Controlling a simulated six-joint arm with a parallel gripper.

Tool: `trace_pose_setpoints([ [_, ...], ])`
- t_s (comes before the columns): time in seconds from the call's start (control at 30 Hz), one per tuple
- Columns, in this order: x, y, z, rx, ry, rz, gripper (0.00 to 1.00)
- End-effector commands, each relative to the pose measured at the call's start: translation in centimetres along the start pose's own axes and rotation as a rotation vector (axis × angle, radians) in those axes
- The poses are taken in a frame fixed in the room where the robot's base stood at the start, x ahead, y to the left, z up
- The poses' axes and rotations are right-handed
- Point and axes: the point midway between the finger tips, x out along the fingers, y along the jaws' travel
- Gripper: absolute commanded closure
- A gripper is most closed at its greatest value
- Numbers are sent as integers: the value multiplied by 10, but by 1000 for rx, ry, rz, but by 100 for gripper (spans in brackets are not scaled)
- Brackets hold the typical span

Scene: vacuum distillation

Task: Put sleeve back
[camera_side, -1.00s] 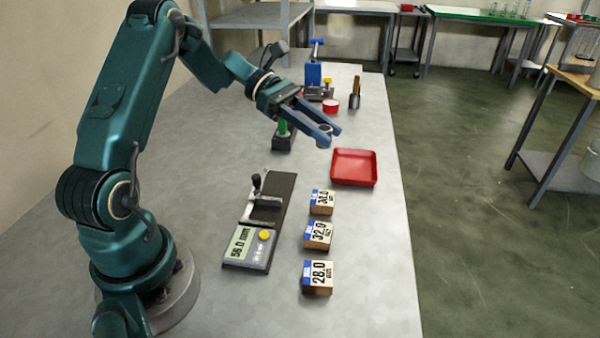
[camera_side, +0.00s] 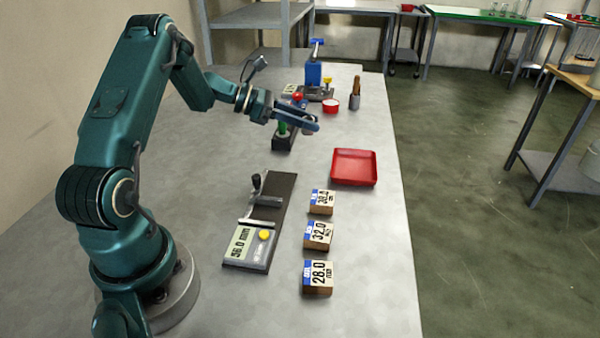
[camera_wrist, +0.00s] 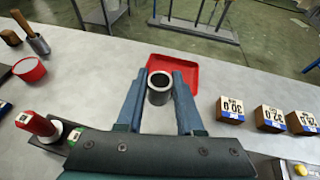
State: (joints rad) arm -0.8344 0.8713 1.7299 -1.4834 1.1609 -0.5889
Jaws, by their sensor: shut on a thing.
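A grey metal sleeve (camera_wrist: 159,89), an open hollow ring, sits between the fingertips of my gripper (camera_wrist: 160,86) in the wrist view. The fingers are shut on its sides, and its open top faces the camera. In the side view my gripper (camera_side: 312,124) is above the table, close to a dark stand (camera_side: 284,142) with a green part; the sleeve is hard to make out there. Three small labelled blocks stand in a row: 30.0 (camera_side: 321,202), 32.0 (camera_side: 317,235) and 28.0 (camera_side: 317,277). An empty red tray (camera_side: 354,168) lies beyond them.
A measuring device (camera_side: 250,248) with a display, yellow button and sliding jaw lies left of the blocks. The table's right edge is beside the tray.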

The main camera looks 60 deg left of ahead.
Motion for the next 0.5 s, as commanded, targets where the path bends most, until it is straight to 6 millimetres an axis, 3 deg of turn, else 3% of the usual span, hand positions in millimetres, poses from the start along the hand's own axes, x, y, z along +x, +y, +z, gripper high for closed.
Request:
trace_pose_setpoints([
  [0.2,14,-1,-33,-5,1,-4,100],
  [0.5,26,-1,-62,-4,1,-4,100],
])
